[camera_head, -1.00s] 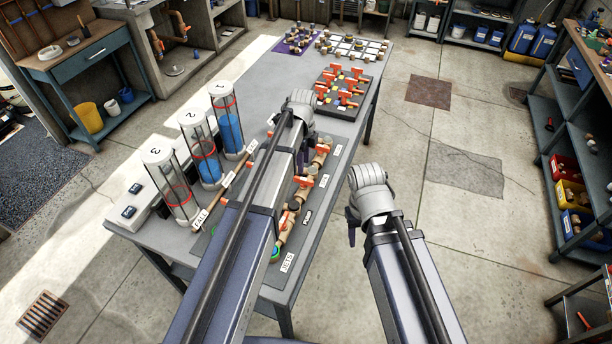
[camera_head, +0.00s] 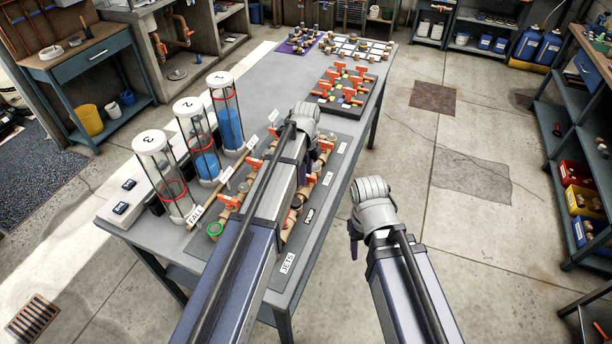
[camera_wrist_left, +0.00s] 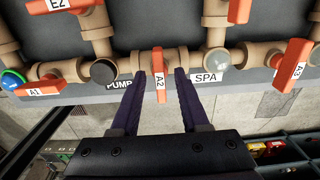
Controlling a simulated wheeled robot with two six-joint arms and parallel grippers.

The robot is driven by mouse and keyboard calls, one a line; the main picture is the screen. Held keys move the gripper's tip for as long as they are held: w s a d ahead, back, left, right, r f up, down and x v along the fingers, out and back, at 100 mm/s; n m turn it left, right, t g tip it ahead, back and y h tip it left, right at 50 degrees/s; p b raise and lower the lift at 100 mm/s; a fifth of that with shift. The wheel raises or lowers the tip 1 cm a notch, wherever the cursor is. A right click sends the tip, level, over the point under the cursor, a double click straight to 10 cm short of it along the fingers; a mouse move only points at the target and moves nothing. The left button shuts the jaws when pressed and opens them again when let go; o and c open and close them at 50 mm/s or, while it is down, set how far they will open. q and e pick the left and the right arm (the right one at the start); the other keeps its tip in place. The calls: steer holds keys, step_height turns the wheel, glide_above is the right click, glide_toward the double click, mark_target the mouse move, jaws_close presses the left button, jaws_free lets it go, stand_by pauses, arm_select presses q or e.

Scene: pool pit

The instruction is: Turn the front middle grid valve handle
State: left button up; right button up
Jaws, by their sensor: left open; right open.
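The pipe grid (camera_head: 312,190) lies on the table's right side, partly covered by my left arm. In the left wrist view the orange handle labelled A2 (camera_wrist_left: 159,88) stands between the two dark fingers of my left gripper (camera_wrist_left: 162,76). The fingers are open on either side of it; I cannot tell whether they touch it. Orange handles A1 (camera_wrist_left: 40,91) and A3 (camera_wrist_left: 291,66) are to its left and right. In the head view my left gripper (camera_head: 306,122) is over the grid, its fingers mostly hidden. My right gripper (camera_head: 357,232) is open and empty beside the table.
Three clear numbered cylinders (camera_head: 192,140) stand on the table left of the grid. A dark board with orange handles (camera_head: 349,86) is farther back. Shelves with bins (camera_head: 581,190) stand at the right. The floor (camera_head: 470,230) around my right gripper is clear.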

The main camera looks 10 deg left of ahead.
arm_select(q)
jaws_close()
stand_by(0.3)
steer(key=shift+n, duration=0.3)
steer(key=n, duration=0.3)
steer(key=shift+n, duration=0.4)
steer(key=n, duration=0.4)
steer(key=shift+n, duration=0.3)
steer(key=n, duration=0.8)
steer(key=shift+n, duration=0.6)
